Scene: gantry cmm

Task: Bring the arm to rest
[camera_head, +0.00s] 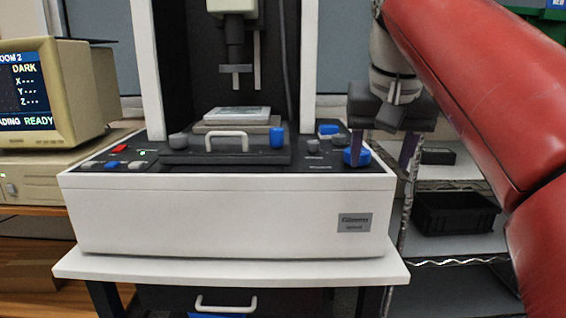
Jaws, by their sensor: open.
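My gripper (383,150) is at the right of the picture, in front of the right end of the white measuring machine (215,222). Its two dark fingers point down and stand apart with nothing between them. The left finger overlaps a blue knob (352,157) on the machine's black top panel; I cannot tell whether they touch. My red arm (470,95) reaches in from the right edge and hides part of the shelf behind it.
The machine's probe (236,75) hangs over a small stage with a flat pale piece (237,113). A beige monitor (60,90) stands at left. A wire shelf (450,172) with black bins (455,215) is at right. A white table (230,268) bears the machine.

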